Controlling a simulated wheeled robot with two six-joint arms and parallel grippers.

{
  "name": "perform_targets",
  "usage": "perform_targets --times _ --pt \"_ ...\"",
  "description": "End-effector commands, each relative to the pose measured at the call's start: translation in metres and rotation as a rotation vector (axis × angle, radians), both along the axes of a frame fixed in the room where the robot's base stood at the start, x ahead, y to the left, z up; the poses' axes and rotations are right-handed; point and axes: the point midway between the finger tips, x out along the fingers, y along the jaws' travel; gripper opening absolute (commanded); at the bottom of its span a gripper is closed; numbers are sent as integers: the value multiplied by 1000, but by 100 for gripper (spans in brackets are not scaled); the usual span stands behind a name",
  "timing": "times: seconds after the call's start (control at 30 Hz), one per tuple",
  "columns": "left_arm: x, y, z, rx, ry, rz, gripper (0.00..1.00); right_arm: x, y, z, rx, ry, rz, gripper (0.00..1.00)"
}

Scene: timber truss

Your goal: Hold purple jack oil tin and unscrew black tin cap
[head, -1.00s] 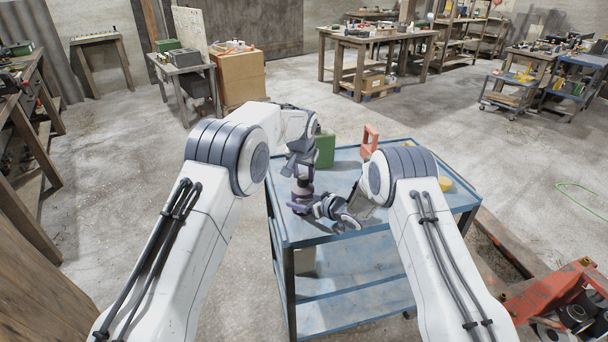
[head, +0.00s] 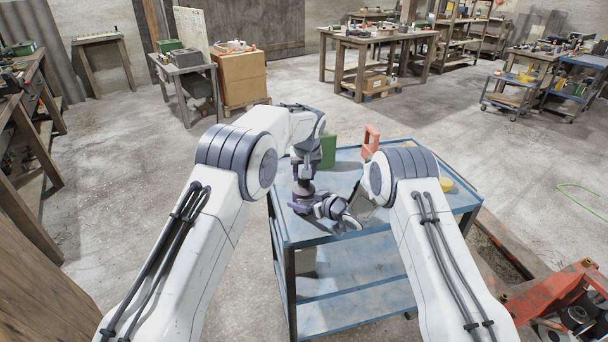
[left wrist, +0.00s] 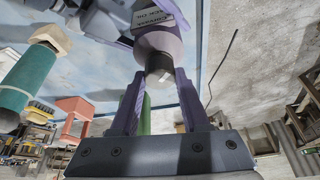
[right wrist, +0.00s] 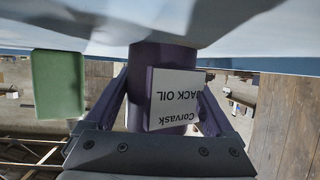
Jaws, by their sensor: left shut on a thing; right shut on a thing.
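The purple jack oil tin (head: 301,201) stands near the left end of the blue cart top. Its white label, upside down, faces the camera in the right wrist view (right wrist: 176,98). My right gripper (right wrist: 165,85) is shut around the tin's body, one finger on each side. My left gripper (left wrist: 159,76) is above the tin, pointing down, and is shut on the black cap (left wrist: 158,68). The cap sits on the tin's narrowed top, with a pale patch on its edge. In the head view the cap is hidden by my left gripper (head: 303,188).
A teal cylinder (left wrist: 25,78) shows close by in the left wrist view. A red machine (head: 555,297) stands right of the cart.

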Motion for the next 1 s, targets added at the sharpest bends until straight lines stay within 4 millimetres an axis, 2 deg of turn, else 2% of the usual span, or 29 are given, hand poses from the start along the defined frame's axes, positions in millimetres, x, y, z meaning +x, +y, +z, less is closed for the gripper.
perform_targets --times 0.23,0.5,0.53,0.6,0.63,0.83,0.87,0.9,1.0 --pt "0 -2 -1 1 1 252 0 0 0 1 1 -2 0 0" --pt "0 -2 -1 0 2 286 0 0 0 1 1 -2 0 0" --pt "0 -2 -1 0 1 285 49 0 0 1 1 -2 -1 0" --pt "0 -2 -1 0 1 285 76 0 0 1 1 -2 -1 0" --pt "0 -2 -1 0 1 285 80 0 0 1 1 -2 -1 0" --pt "0 -2 -1 -1 1 284 80 0 0 1 1 -2 -1 0" --pt "0 -2 -1 -1 1 284 84 0 0 1 1 -2 -1 0" --pt "0 -2 -1 -1 1 284 100 0 0 1 1 -2 -1 0" --pt "0 -2 0 -1 1 284 100 0 0 1 1 -2 -1 0"
